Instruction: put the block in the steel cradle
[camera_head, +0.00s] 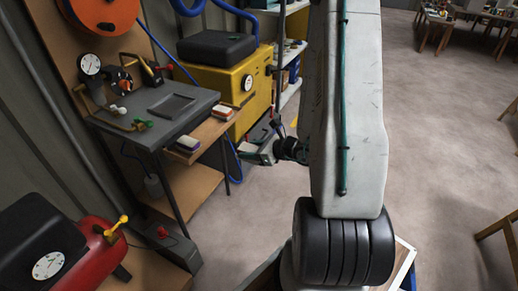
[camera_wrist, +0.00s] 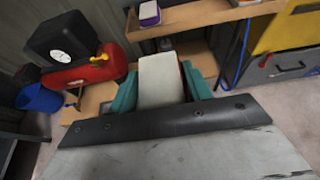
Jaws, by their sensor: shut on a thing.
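A pale grey-white block (camera_wrist: 161,82) is held between the teal fingers of my gripper (camera_wrist: 160,88) in the wrist view. In the head view my gripper (camera_head: 262,152) is small and partly hidden by my arm, out in the open to the right of the workbench and below its top. The steel cradle (camera_head: 173,104) appears to be the shallow rectangular grey frame on the bench top, and it looks empty. My gripper is apart from it. The cradle is not seen in the wrist view.
The grey bench (camera_head: 150,125) carries a gauge (camera_head: 90,65) and brass pipework at its left. Sponge-like pieces (camera_head: 187,144) lie on the wooden ledge beside it. A yellow machine (camera_head: 225,85) stands behind, a red tank (camera_head: 85,255) at front left.

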